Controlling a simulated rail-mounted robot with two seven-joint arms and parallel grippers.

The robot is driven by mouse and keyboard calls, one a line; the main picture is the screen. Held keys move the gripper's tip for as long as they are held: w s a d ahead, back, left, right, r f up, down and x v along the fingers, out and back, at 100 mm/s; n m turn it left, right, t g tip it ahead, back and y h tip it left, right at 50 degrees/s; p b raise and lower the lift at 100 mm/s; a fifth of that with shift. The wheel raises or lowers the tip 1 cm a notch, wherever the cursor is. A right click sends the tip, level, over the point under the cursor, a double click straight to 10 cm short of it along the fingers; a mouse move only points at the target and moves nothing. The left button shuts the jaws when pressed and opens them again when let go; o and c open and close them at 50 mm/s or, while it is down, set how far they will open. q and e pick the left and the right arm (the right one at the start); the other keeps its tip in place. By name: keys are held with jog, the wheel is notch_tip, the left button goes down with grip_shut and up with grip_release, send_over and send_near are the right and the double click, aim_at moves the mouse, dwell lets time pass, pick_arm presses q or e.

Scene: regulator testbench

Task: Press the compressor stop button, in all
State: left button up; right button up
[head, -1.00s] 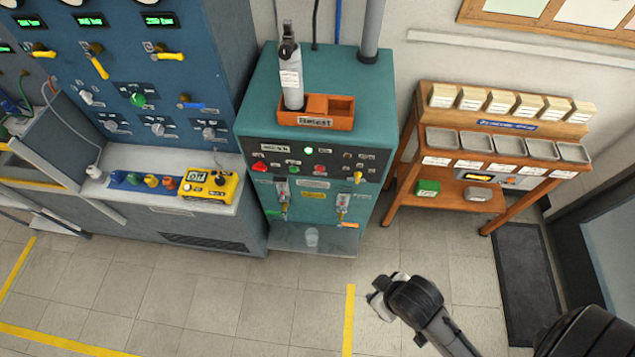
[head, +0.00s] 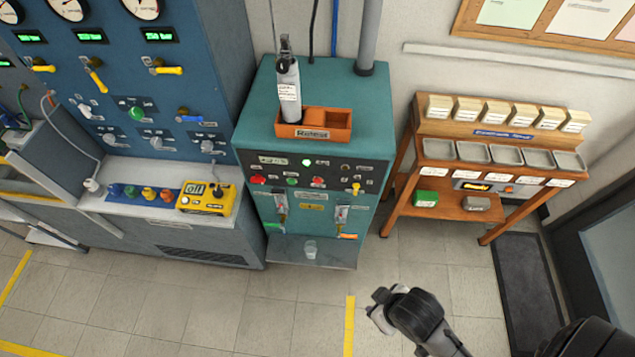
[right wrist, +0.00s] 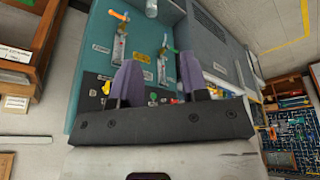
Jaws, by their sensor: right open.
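The teal compressor cabinet (head: 318,92) stands against the wall in the head view. Its dark front panel (head: 336,171) carries a red button (head: 258,180) at left, a green button (head: 292,181) and another red button (head: 318,182); the labels are too small to read. A green lamp (head: 307,162) is lit above them. My right gripper (head: 379,309) is open and empty, in front of the cabinet and to its right, apart from it. In the right wrist view, its two purple fingers (right wrist: 158,78) are spread before the cabinet (right wrist: 88,75), partly hiding the panel. My left gripper is out of view.
An orange tray (head: 338,132) with a grey cylinder (head: 288,90) sits on the cabinet. Valves (head: 281,207) hang on its front. The blue gauge bench (head: 170,170) adjoins at left, a wooden rack (head: 505,140) stands at right. The tiled floor (head: 240,310) in front is clear.

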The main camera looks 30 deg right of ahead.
grip_shut()
jog(key=shift+w, duration=0.1)
dwell(1.4)
